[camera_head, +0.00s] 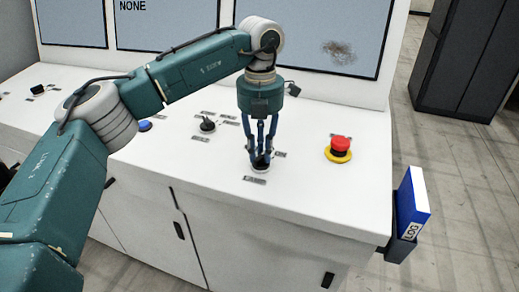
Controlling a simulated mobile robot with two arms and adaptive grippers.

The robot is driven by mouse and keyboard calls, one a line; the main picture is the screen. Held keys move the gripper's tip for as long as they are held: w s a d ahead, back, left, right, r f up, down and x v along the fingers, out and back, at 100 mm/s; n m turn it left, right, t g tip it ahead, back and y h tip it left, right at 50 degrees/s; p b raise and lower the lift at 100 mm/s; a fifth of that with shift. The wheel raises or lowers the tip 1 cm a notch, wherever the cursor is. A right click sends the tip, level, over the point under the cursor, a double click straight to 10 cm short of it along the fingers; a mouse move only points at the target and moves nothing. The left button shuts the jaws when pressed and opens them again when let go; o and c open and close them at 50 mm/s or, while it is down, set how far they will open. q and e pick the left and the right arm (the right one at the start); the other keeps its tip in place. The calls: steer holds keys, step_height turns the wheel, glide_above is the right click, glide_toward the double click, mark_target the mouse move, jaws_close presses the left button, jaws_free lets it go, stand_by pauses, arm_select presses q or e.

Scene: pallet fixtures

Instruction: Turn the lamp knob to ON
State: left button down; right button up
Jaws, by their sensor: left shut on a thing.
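The lamp knob (261,163) is a small dark knob on the white console top, with a label in front of it and one reading ON to its right. My left gripper (262,157) points straight down at it and is shut on the knob. The fingers hide most of the knob, so I cannot tell which way it points. My right gripper is not in the head view.
A red emergency button (340,147) on a yellow base stands right of the knob. Another dark knob (207,125) and a blue button (144,125) sit to the left. Screens (318,32) rise behind. A blue log binder (411,203) hangs at the console's right side.

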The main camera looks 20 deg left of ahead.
mark_target(261, 153)
arm_select(q)
steer(key=shift+w+m, duration=0.1)
steer(key=shift+m, duration=1.6)
steer(key=shift+d, duration=0.1)
steer(key=c, duration=1.5)
jaws_free()
steer(key=shift+c, duration=0.2)
step_height(261, 153, up, 12)
